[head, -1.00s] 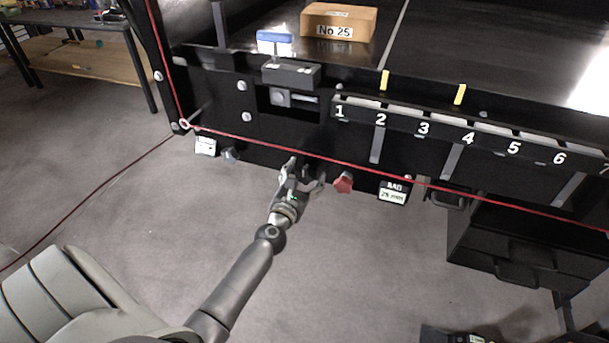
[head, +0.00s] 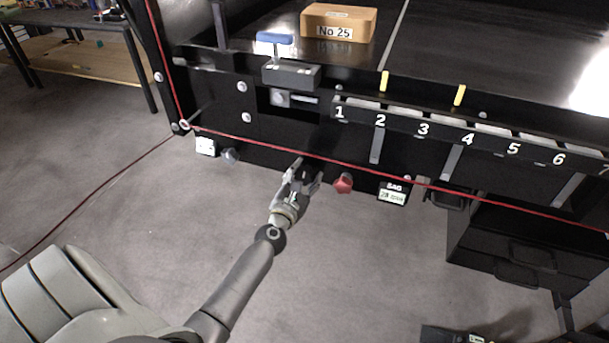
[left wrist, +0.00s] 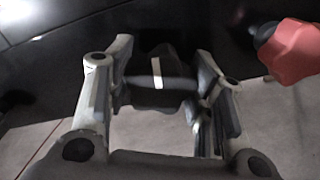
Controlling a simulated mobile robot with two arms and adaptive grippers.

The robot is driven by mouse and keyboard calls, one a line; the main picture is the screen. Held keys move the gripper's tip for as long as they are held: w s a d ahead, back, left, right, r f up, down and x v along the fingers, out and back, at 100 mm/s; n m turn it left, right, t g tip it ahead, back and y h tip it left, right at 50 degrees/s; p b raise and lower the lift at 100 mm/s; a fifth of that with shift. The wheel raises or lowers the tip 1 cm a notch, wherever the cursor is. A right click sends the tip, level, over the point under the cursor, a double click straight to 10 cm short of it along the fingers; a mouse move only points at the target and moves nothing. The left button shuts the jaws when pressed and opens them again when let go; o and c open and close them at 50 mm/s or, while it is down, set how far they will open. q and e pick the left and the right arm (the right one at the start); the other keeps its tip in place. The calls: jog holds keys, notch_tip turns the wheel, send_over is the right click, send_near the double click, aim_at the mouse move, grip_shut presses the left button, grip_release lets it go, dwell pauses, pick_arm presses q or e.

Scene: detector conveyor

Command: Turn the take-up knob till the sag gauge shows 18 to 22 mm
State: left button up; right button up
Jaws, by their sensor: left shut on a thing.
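My left gripper (head: 307,172) is at the lower front edge of the conveyor, shut on the black take-up knob (left wrist: 160,92). In the left wrist view the knob sits between the two fingers (left wrist: 163,88) and shows a white mark on its face. In the head view the fingers hide the knob. The sag gauge (head: 393,194) hangs right of the gripper; its small display looks like 28 mm, though the digits are blurred.
A red knob (head: 343,183) is close to the right of my left gripper, also in the left wrist view (left wrist: 292,50). A red cord (head: 270,152) runs across the conveyor front. A grey knob (head: 230,156) is to the left. Floor below is open.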

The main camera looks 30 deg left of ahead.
pick_arm(q)
jog(key=m, duration=0.4)
jog(key=shift+p, duration=0.35)
jog(key=m, duration=0.4)
jog(key=shift+p, duration=0.35)
jog(key=m+p, duration=0.1)
jog(key=m, duration=0.3)
jog(key=shift+m, duration=0.3)
jog(key=m+p, duration=0.1)
jog(key=m, duration=0.2)
jog(key=shift+f+m, duration=0.1)
jog(key=shift+m, duration=0.3)
jog(key=m, duration=0.3)
jog(key=shift+m+p, duration=0.3)
jog(key=shift+p, duration=0.1)
jog(key=m, duration=0.3)
jog(key=shift+m+p, duration=0.3)
jog(key=shift+p, duration=0.1)
jog(key=m, duration=0.3)
jog(key=shift+f, duration=0.15)
jog(key=shift+m+p, duration=0.35)
jog(key=shift+m, duration=1.45)
